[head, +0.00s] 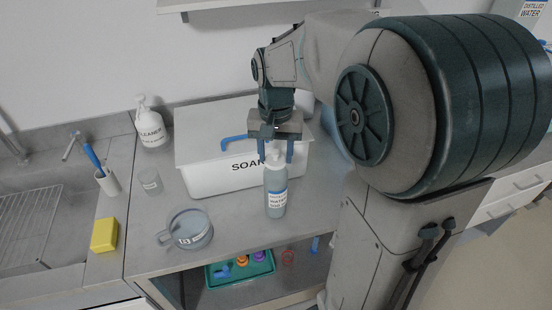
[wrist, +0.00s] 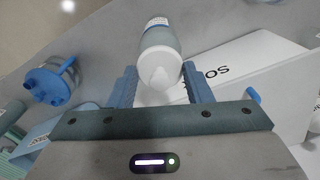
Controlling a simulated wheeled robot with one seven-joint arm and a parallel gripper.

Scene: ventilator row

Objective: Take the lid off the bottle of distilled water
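The water bottle (head: 276,197) stands upright on the grey counter in front of the white soak box. It is grey-blue, with a white and blue label reading WATER. Its pale lid (head: 275,162) is on top; the lid also shows in the wrist view (wrist: 160,77), pointing toward the camera. My gripper (head: 279,158) is above the bottle, pointing down, with its blue fingers on either side of the lid. Part of the lid is hard to make out in the head view.
The white soak box (head: 205,178) with a blue handle (head: 233,142) stands close behind the bottle. A jug (head: 190,230), a clear cup (head: 150,181), a cleaner bottle (head: 151,125) and a yellow sponge (head: 104,235) are left. A green tray (head: 216,282) sits below the counter.

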